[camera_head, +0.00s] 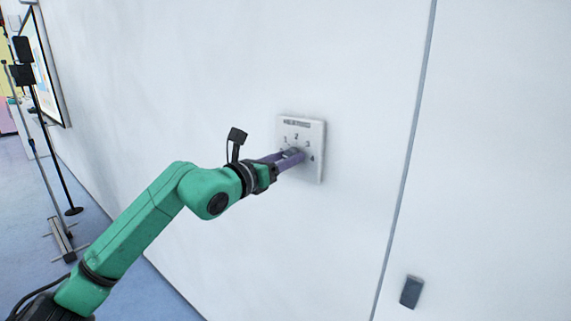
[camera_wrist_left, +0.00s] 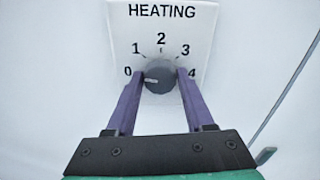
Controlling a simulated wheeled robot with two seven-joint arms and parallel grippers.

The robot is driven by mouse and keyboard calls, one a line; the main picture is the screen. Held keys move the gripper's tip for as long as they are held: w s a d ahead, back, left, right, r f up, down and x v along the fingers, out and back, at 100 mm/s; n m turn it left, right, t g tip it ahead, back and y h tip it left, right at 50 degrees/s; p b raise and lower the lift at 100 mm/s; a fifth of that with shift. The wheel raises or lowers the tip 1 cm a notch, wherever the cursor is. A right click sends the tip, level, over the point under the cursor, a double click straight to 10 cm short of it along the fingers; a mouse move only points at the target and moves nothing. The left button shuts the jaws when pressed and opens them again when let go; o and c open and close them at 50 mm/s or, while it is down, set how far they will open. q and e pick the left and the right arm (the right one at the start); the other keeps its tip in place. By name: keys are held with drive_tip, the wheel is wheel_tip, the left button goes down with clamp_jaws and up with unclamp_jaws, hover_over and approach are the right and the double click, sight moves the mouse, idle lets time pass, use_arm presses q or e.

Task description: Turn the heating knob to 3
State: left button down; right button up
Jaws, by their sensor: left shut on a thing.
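The heating panel (camera_head: 316,136) is a white square plate on the wall. In the left wrist view it (camera_wrist_left: 205,22) reads HEATING, with 0 to 4 in an arc around a dark round knob (camera_wrist_left: 160,70). A pale mark on the knob lies at its left side, toward the 0. My left gripper (camera_head: 290,157) reaches the panel from the lower left. Its purple fingers are shut on the knob, one on each side, in the left wrist view (camera_wrist_left: 160,82). The fingers partly cover the knob in the head view. My right gripper is not in view.
The white wall around the panel is clear. A vertical seam (camera_head: 408,160) runs down the wall to the right, with a small dark box (camera_head: 411,291) beyond it. Black stands (camera_head: 45,130) and a framed board (camera_head: 43,65) are at the far left.

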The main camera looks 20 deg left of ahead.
use_arm(q)
drive_tip(key=shift+d+f+m+b, duration=0.15)
drive_tip(key=shift+m+b, duration=1.05)
drive_tip(key=shift+m, duration=3)
drive_tip(key=shift+f+m+b, duration=0.1)
drive_tip(key=shift+m+b, duration=1.1)
drive_tip(key=shift+m, duration=3)
drive_tip(key=shift+d+f+m+b, duration=0.15)
drive_tip(key=shift+m+b, duration=1.05)
drive_tip(key=shift+m, duration=3)
drive_tip(key=shift+f, duration=0.1)
drive_tip(key=shift+c, duration=1.9)
unclamp_jaws()
drive_tip(key=shift+o, duration=0.5)
drive_tip(key=shift+s+a, duration=0.1)
